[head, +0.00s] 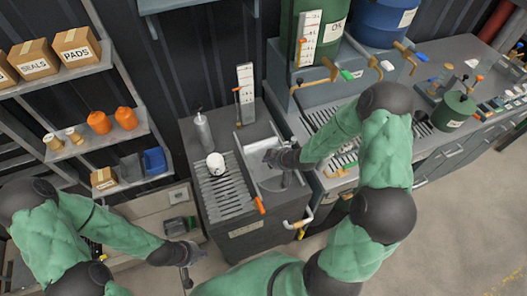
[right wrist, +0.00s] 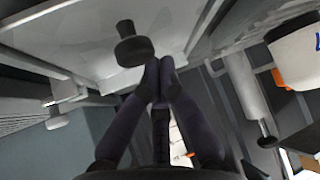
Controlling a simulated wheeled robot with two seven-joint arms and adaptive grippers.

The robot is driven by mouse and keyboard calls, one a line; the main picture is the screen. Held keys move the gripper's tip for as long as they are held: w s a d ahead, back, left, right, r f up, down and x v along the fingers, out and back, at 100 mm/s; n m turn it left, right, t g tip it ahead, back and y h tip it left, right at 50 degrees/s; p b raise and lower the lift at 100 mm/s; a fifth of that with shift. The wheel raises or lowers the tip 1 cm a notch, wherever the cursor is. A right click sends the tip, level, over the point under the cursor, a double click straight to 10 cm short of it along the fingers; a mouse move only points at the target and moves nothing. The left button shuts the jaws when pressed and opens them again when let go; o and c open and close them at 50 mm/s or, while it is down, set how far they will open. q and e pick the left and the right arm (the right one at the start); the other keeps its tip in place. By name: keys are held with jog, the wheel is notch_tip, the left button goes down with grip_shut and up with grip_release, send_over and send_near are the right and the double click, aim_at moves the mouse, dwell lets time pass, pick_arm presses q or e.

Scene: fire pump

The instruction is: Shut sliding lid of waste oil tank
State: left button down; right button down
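The waste oil tank (head: 236,240) is a dark grey cabinet in the middle of the head view, with a slatted grate (head: 222,195) on its top left. A light grey metal panel, which looks like the sliding lid (head: 256,137), lies on its top right. In the right wrist view the panel (right wrist: 85,35) carries a black round knob (right wrist: 132,46). My right gripper (head: 270,156) is over the panel; its fingers (right wrist: 160,72) meet beside the knob, with nothing seen between them. My left gripper (head: 187,278) hangs low, left of the tank; its opening is unclear.
A white round container (head: 215,162) stands on the grate and a grey bottle (head: 203,132) behind it. An upright gauge (head: 246,85) rises at the back. A shelf unit (head: 100,140) is left; a bench with a green drum (head: 300,30) is right. Floor (head: 470,210) is clear at right.

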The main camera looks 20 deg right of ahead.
pick_arm(q)
jog(key=shift+w+f+b, duration=0.1)
jog(key=shift+f+b, duration=0.2)
jog(key=shift+f, duration=0.1)
pick_arm(e)
jog(key=s, duration=0.8)
jog(key=shift+a, duration=0.3)
jog(key=shift+f, duration=0.15)
jog(key=shift+w, duration=0.1)
